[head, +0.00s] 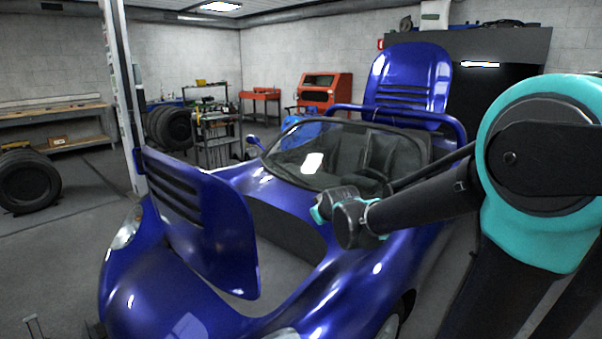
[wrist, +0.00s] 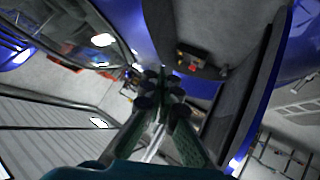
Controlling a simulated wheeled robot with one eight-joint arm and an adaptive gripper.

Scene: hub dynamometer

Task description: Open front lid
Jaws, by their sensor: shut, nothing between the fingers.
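The front lid (head: 205,220) of the blue car (head: 160,300) is a blue panel with dark slots. It stands tilted steeply up over the front opening (head: 285,245), whose dark inside shows. My wrist is above the car to the right of the lid, apart from it in the head view, and hides most of my gripper there. In the wrist view my gripper (wrist: 160,80) has its fingers together with nothing between them. A dark panel with a blue edge (wrist: 272,75) is at the right there; I cannot tell surely whether it is the lid.
The car's rear lid (head: 408,85) also stands raised at the back. The windshield (head: 305,155) is behind my wrist. A lift post (head: 122,90) rises to the left of the car.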

